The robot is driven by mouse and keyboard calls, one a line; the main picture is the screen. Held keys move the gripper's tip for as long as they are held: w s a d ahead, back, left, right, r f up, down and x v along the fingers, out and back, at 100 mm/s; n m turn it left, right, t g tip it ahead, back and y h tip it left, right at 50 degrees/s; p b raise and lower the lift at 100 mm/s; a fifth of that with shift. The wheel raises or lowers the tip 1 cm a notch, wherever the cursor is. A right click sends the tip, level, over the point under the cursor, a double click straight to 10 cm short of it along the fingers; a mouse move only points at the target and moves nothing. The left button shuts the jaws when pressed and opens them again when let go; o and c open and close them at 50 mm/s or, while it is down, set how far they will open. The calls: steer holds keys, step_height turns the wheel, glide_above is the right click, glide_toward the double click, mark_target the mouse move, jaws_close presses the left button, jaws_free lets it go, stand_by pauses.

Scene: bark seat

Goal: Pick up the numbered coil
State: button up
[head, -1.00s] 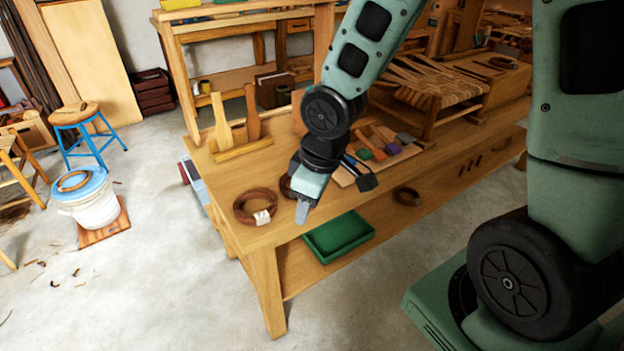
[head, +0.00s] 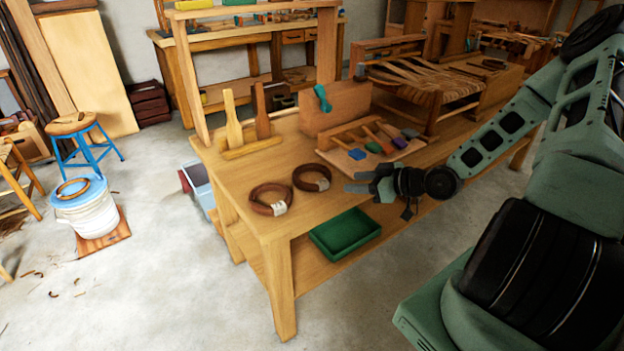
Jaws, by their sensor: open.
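A brown coil with a pale tag (head: 270,199) lies flat on the near left corner of the workbench (head: 235,178). Any number on the tag is too small to read. My gripper (head: 353,182) is open and empty. It reaches in from the right with its fingers pointing left, to the right of the second coil and apart from it. The second coil is between my gripper and the tagged coil.
A board with colored-headed tools (head: 350,168) lies behind my gripper. Wooden paddles in a stand (head: 250,148) are farther back. A green tray (head: 345,233) sits below on the lower shelf. Another coil (head: 72,187) lies on the blue-lidded bucket (head: 88,213) at left.

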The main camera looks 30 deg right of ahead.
glide_toward(305, 183)
steer(key=x, duration=0.3)
steer(key=shift+w+p, duration=0.3)
steer(key=shift+p+x, duration=0.45)
steer(key=shift+x, duration=2.3)
steer(key=shift+a, duration=0.15)
steer(key=shift+c, duration=0.3)
steer(key=shift+s, duration=0.1)
jaws_close()
steer(key=shift+f, duration=0.1)
